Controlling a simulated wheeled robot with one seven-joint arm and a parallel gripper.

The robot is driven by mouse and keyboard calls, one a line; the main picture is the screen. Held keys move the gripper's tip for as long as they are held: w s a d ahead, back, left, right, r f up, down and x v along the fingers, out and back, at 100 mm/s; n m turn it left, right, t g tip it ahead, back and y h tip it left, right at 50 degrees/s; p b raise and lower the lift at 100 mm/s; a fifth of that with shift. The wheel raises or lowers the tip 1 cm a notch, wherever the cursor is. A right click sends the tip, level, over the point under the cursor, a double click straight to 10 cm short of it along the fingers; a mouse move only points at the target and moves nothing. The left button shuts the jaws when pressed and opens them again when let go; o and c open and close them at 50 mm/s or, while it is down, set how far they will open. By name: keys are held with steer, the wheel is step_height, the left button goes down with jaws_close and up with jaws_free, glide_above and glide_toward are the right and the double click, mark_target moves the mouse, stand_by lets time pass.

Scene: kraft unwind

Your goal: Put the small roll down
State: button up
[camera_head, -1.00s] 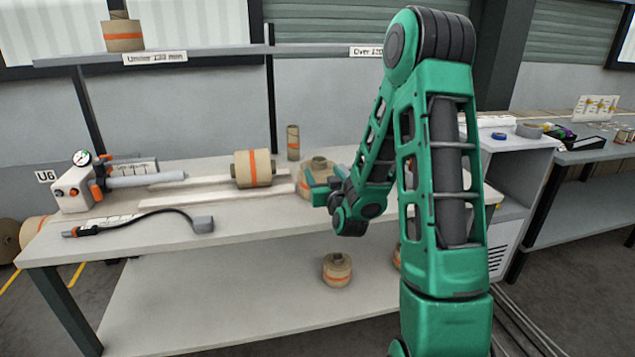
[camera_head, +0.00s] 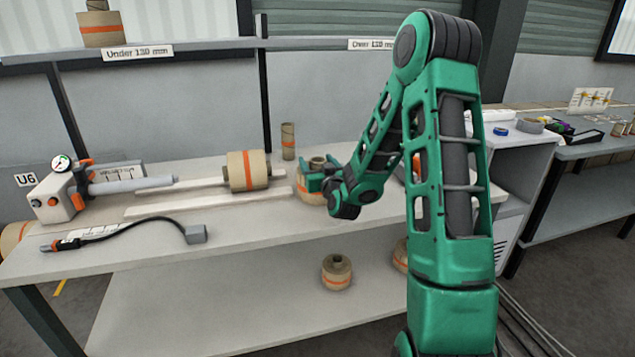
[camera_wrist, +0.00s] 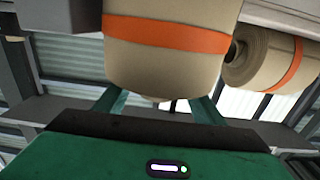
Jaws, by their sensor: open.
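A tan roll with an orange band (camera_head: 311,196) stands upright on the workbench (camera_head: 240,222), partly hidden by my gripper (camera_head: 316,181). In the wrist view, the banded roll (camera_wrist: 165,60) fills the upper middle, between and over the fingers of my gripper (camera_wrist: 155,108). The fingers are spread apart. I cannot tell whether they touch the roll. The roll's far side is hidden.
A larger roll (camera_head: 248,171) lies on two pale rails beside it; it also shows in the wrist view (camera_wrist: 268,60). A thin tube (camera_head: 288,141) stands behind. A roll (camera_head: 336,272) sits on the lower shelf. A hose (camera_head: 130,226) lies at the front left.

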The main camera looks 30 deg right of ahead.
jaws_close()
steer(key=shift+r, duration=0.15)
